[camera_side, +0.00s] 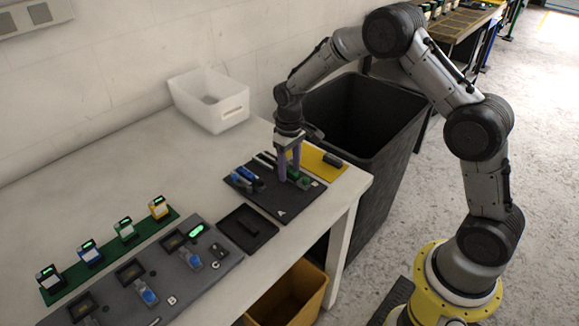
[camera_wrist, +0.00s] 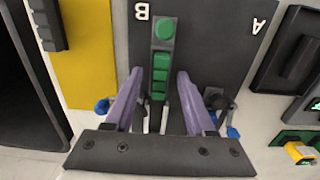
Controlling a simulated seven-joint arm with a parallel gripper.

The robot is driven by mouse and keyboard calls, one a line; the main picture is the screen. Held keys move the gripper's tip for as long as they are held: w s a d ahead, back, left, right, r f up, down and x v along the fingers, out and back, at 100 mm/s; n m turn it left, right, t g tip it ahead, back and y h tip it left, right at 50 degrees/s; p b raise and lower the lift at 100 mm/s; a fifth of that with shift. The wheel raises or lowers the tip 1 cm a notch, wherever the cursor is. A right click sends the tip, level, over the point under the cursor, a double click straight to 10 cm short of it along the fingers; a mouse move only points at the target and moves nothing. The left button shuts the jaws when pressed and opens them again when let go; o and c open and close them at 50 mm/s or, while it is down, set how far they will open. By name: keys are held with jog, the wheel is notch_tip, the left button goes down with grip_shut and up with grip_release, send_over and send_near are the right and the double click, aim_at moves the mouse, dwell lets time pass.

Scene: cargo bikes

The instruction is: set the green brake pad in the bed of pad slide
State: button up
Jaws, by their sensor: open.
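A green segmented piece (camera_wrist: 159,75), apparently the brake pad, lies lengthwise in a narrow dark holder between my fingers in the wrist view. A round green disc (camera_wrist: 164,28) sits at the holder's far end. In the side view the green part (camera_side: 301,181) shows beside my fingertips on a dark board (camera_side: 270,204). My gripper (camera_wrist: 153,75) is open, its purple fingers on either side of the green piece with gaps. In the side view my gripper (camera_side: 288,176) points down at the board. I cannot tell which fixture is the pad slide.
Blue-handled clamps (camera_side: 243,177) stand left of my fingers. A yellow mat (camera_side: 318,162) with a black block (camera_side: 332,159) lies behind. A black tray (camera_side: 247,233) and a grey station panel (camera_side: 150,276) are nearer the camera. A white bin (camera_side: 209,100) stands by the wall.

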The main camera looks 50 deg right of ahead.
jog(key=s+a+r+t, duration=0.1)
jog(key=s+r, duration=0.1)
jog(key=r, duration=1)
jog(key=s+r+t, duration=0.1)
jog(key=s+r, duration=0.1)
jog(key=r, duration=1)
jog(key=s+a+r+t, duration=0.1)
jog(key=s+r+t, duration=0.15)
jog(key=s, duration=0.75)
jog(key=s+a+r+t, duration=0.1)
jog(key=s+r, duration=0.2)
jog(key=s, duration=0.7)
jog(key=s+f, duration=0.6)
jog(key=f, duration=0.1)
jog(key=shift+s+d, duration=0.15)
jog(key=shift+s, duration=0.15)
